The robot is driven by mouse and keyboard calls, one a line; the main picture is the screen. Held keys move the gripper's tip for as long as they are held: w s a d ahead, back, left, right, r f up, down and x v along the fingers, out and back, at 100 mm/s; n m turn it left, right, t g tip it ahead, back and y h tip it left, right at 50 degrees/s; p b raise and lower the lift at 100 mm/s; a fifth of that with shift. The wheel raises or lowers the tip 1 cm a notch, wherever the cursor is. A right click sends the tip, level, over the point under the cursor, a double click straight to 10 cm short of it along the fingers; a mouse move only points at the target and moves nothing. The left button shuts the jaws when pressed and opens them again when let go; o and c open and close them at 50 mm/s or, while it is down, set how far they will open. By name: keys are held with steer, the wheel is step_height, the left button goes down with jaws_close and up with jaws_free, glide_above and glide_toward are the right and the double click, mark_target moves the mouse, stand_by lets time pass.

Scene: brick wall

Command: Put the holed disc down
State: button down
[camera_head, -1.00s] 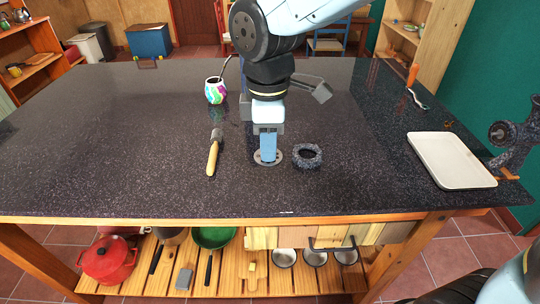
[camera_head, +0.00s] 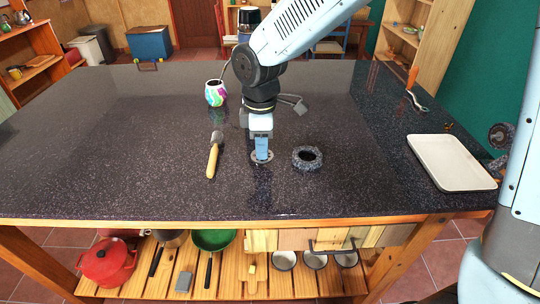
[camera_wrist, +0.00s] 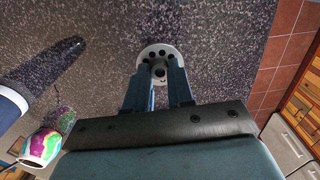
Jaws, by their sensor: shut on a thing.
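The holed disc (camera_head: 262,157) is a pale grey round plate with a ring of dark holes and a knob at its middle. It also shows in the wrist view (camera_wrist: 150,54), between and just beyond the fingertips. My gripper (camera_head: 262,151) points down over the front middle of the dark speckled counter (camera_head: 130,150). Its blue fingers (camera_wrist: 160,78) are shut on the disc's central part. The disc looks about level. I cannot tell whether its underside touches the counter.
A dark speckled ring (camera_head: 307,158) lies close to the right of the disc. A wooden-handled tool (camera_head: 212,160) lies to the left. A colourful pot (camera_head: 215,93) stands farther back. A white tray (camera_head: 450,163) is at the right. The counter's front and left are clear.

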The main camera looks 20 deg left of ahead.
steer(key=shift+f, duration=1.6)
steer(key=c, duration=1)
jaws_free()
step_height(320, 180, up, 12)
steer(key=shift+r, duration=0.1)
